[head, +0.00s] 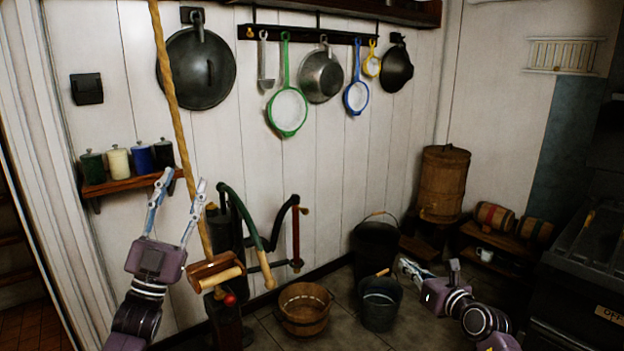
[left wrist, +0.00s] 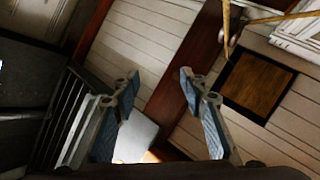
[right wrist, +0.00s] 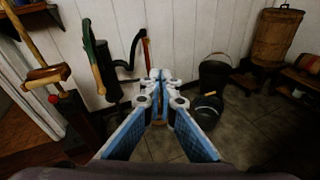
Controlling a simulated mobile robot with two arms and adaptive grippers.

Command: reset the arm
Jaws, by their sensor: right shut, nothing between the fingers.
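My left gripper (head: 183,178) is raised at the left in the head view, pointing up in front of the white plank wall. Its two fingers stand apart with nothing between them; they also show spread in the left wrist view (left wrist: 158,85). My right gripper (head: 406,265) is low at the right in the head view, in front of the wooden shelf and beside the metal bucket. In the right wrist view its fingertips (right wrist: 159,77) meet, with nothing held. The task names no separate object.
A small shelf (head: 130,184) holds several jars. Pans, including a green-rimmed strainer (head: 287,111), hang on the wall. Below are a hand pump (head: 240,215), a wooden tub (head: 305,318), a metal bucket (head: 380,308) and a dark stove (head: 575,270).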

